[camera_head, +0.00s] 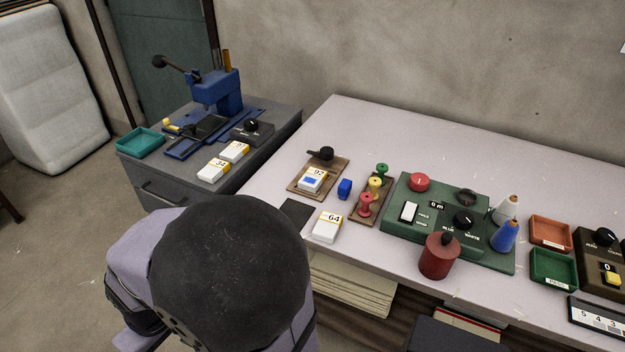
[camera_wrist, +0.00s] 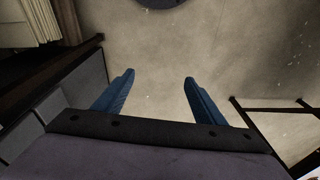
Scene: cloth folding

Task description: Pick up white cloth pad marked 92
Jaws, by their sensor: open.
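The white pad marked 92 (camera_head: 312,181) lies on a small brown wooden board (camera_head: 299,187) on the pale table, left of its middle. It has a yellow edge and a blue patch on top. My gripper (camera_wrist: 160,78) shows in the wrist view with its two blue fingers spread apart and nothing between them. The wrist view looks down on bare floor, so the pad is not in it. In the head view my own arm fills the lower left and the fingers are hidden.
A black knobbed piece (camera_head: 320,154) shares the board. A pad marked 64 (camera_head: 326,228) and a dark flat square (camera_head: 297,212) lie nearer. A green control panel (camera_head: 405,238) is to the right. Two similar pads (camera_head: 214,171) lie on the grey cabinet.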

